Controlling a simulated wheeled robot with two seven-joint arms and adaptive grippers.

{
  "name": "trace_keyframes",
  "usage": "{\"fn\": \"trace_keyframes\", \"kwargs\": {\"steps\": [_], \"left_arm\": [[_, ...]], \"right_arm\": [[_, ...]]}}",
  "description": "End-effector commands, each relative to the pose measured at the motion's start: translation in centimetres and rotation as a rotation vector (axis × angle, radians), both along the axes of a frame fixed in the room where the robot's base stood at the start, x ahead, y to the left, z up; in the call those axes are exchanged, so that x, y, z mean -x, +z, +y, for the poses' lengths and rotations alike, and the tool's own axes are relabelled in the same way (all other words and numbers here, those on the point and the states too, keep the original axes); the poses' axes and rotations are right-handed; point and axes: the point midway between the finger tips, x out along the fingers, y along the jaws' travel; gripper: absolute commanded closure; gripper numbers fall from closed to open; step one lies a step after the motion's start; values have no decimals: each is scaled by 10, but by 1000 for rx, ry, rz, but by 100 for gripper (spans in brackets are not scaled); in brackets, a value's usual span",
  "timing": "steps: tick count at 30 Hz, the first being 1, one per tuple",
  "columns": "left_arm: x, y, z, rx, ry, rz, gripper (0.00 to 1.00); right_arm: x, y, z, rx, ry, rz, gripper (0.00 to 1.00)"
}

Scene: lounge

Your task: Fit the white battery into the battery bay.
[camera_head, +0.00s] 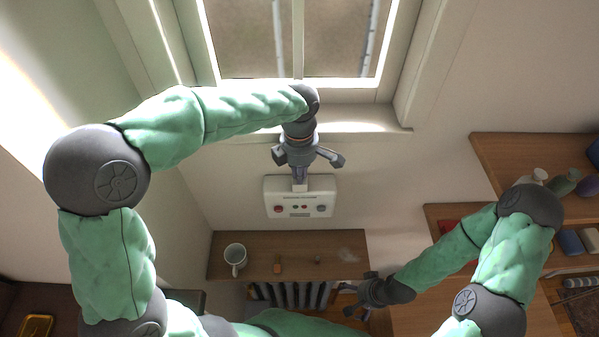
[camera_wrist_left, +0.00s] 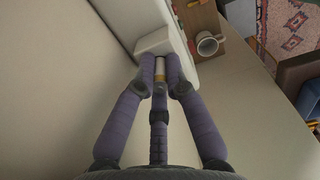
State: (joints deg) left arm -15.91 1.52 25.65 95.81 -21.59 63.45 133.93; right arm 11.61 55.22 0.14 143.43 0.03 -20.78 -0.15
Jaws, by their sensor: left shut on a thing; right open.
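In the left wrist view, the gripper (camera_wrist_left: 160,82) is shut on the white battery (camera_wrist_left: 159,68), which has a yellowish band. The battery's far end is close to the white unit (camera_wrist_left: 154,44); I cannot tell whether it is inside the bay, whose opening is hidden. My right gripper (camera_head: 354,299) is open and empty, low beside the wooden shelf's right end.
The wooden shelf (camera_head: 220,262) below the unit carries a white mug (camera_head: 235,257), a small orange-brown block (camera_head: 278,264) and a small grey piece (camera_head: 317,259). A radiator (camera_head: 290,294) is beneath. The window sill (camera_head: 370,119) is above. Shelves with several items stand at right.

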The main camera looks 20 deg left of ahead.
Motion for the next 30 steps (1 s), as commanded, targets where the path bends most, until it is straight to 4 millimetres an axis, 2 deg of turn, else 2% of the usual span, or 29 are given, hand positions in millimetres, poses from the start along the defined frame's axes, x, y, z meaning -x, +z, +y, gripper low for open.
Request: {"fn": "trace_keyframes", "kwargs": {"steps": [1,30], "left_arm": [[6,-14,-1,-7,-4,26,100],[5,-28,0,-6,1,26,100]], "right_arm": [[0,-2,0,0,0,0,0],[0,-13,0,0,0,0,0]]}}
